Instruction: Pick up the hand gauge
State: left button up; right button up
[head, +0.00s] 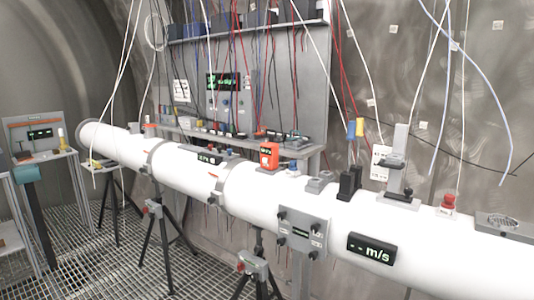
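An orange boxy device with a small dark display, which looks like the hand gauge (269,155), stands upright on or just behind the top of the long white pipe (190,170). It is near the middle of the head view. Its lower edge is too small to tell exactly what it rests on. Neither of my grippers shows in the head view.
The pipe rests on black tripods (165,235) above a grated floor. Black blocks (350,182), a grey upright fitting (399,160) and a red button (448,203) stand on the pipe to the right. Wires hang from above. A bench (308,150) stands behind.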

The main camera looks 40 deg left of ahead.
aim_at(269, 150)
jog(key=u, duration=1.35)
